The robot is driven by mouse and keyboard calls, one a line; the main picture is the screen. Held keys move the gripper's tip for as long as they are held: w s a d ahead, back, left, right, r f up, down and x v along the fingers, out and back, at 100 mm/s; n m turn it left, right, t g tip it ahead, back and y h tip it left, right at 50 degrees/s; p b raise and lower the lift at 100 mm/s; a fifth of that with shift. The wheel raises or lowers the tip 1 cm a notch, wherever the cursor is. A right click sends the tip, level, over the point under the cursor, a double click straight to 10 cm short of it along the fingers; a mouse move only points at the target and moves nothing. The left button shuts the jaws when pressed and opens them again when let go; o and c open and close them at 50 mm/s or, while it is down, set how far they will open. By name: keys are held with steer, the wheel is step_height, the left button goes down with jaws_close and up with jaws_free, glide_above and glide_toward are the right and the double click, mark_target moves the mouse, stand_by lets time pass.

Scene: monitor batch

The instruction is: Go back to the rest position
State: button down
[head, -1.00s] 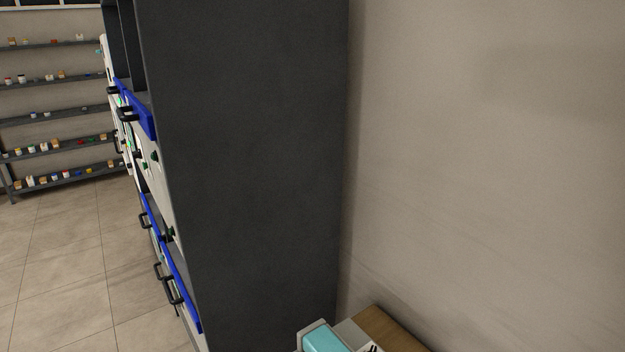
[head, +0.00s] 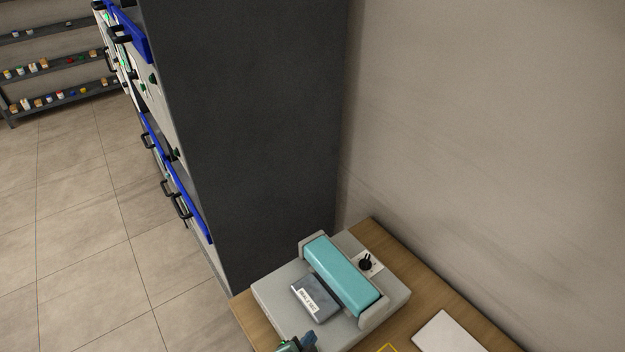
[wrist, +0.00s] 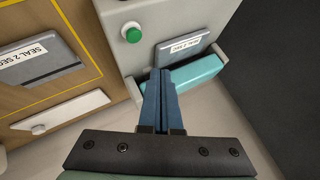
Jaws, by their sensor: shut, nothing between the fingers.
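My gripper (wrist: 160,98) shows in the wrist view with its two blue fingers together and nothing between them. The fingers point towards a grey sealing device with a teal bar (wrist: 186,76); I cannot tell if they touch it. In the head view, part of my gripper (head: 306,340) shows at the bottom edge, in front of the device (head: 272,288). A grey block labelled "SEAL 2 SEC" (wrist: 183,46) lies on the device, beside the teal bar. The rest of my arm is out of view.
The device stands on a wooden bench (head: 420,302) against the wall. A white plate (head: 450,334) lies to its right. A tall dark cabinet (head: 250,130) with blue-edged drawers and protruding handles stands behind. Tiled floor (head: 80,240) at left is clear. The wrist view shows a green button (wrist: 132,33).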

steer(key=w+r+n+t+y+b, duration=0.1)
steer(key=w+r+n+t, duration=0.4)
steer(key=r, duration=1.3)
steer(key=w+r+t+b, duration=0.1)
steer(key=w+r+t, duration=0.45)
steer(key=r, duration=1.25)
steer(key=s+r+n+t, duration=0.2)
steer(key=r, duration=0.7)
steer(key=s+r+n+t, duration=0.1)
steer(key=s+r+n, duration=0.1)
steer(key=r, duration=0.8)
steer(key=s+r+n+t+y+b, duration=0.1)
steer(key=s+r+n+t, duration=0.2)
steer(key=s+r, duration=0.9)
steer(key=shift+s+d+r+n+t+y+b, duration=0.3)
steer(key=shift+s+d+r+t+y, duration=0.1)
steer(key=shift+r+t, duration=0.6)
steer(key=shift+f, duration=0.1)
